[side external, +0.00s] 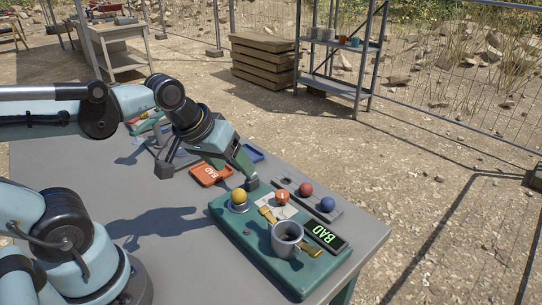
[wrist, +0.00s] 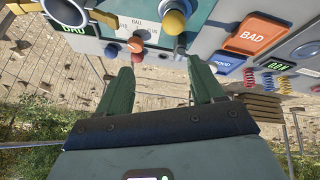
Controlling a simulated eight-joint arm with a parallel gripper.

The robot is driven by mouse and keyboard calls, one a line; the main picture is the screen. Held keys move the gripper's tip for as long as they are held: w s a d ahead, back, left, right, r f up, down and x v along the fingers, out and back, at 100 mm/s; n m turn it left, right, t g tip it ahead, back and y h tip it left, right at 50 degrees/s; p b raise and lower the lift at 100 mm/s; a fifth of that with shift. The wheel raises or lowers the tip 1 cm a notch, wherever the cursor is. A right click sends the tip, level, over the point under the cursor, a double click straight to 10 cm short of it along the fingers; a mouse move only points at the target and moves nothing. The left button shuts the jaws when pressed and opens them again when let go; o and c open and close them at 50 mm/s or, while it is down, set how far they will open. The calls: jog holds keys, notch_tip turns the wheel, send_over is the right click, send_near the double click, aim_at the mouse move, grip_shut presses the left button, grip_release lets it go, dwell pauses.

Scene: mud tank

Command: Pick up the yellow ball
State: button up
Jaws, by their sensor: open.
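The yellow ball (side external: 239,196) sits on a small round metal holder on the teal board (side external: 232,222), near its back left corner. In the wrist view the yellow ball (wrist: 174,22) lies beyond my fingertips, toward the top edge, apart from both fingers. My gripper (side external: 247,180) points down just behind and above the ball in the side view. Its two green fingers (wrist: 160,68) are spread, with nothing between them. In the side view one finger hides most of the other.
A grey mug (side external: 287,243), an orange knob-like ball (side external: 281,196) and a "BAD" display (side external: 326,236) are on the board. A red ball (side external: 305,189) and a blue ball (side external: 327,204) sit behind it. An orange "BAD" tray (side external: 205,175) and a blue tray (side external: 251,153) lie further back.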

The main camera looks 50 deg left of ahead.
jog(key=n+g, duration=0.1)
jog(key=n, duration=0.4)
jog(key=n+g+h, duration=0.1)
jog(key=n+g, duration=0.3)
jog(key=n, duration=1.1)
send_over(237, 190)
jog(key=f, duration=0.4)
jog(key=shift+s+a+f, duration=0.1)
jog(key=shift+s+a, duration=0.05)
jog(key=shift+s, duration=0.25)
jog(key=shift+w+f, duration=0.25)
jog(key=shift+f, duration=0.7)
jog(key=shift+w+f, duration=0.2)
jog(key=shift+f, duration=1.45)
jog(key=shift+c, duration=0.2)
jog(key=c, duration=1.2)
jog(key=shift+r, duration=0.1)
